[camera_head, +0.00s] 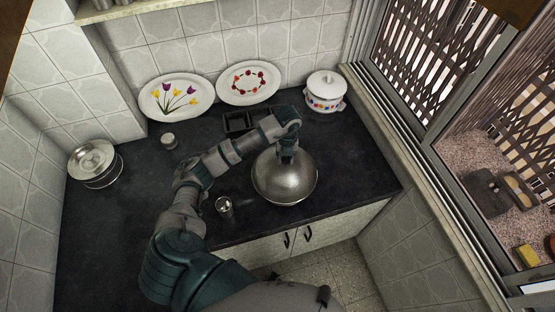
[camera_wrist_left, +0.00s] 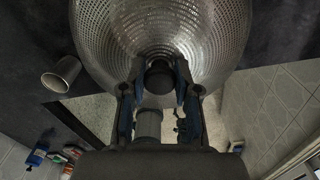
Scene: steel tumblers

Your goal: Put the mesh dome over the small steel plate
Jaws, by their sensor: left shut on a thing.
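The mesh dome (camera_head: 285,182) is a silvery perforated bowl shape over the right part of the dark counter, near its front edge. My left gripper (camera_head: 288,154) is above it, shut on its dark top knob. In the left wrist view, the fingers (camera_wrist_left: 158,88) close on the knob (camera_wrist_left: 158,76), and the perforated side of the dome (camera_wrist_left: 205,35) fills the top. I cannot make out the small steel plate; the dome may hide it. Whether the dome's rim touches the counter is unclear. My right gripper is not in view.
A steel tumbler (camera_head: 224,207) stands left of the dome, near the front edge. A black divided tray (camera_head: 237,122) and white lidded pot (camera_head: 325,95) are behind. Decorated plates (camera_head: 176,97) lean on the wall. A lidded steel vessel (camera_head: 94,163) and small jar (camera_head: 169,141) are left.

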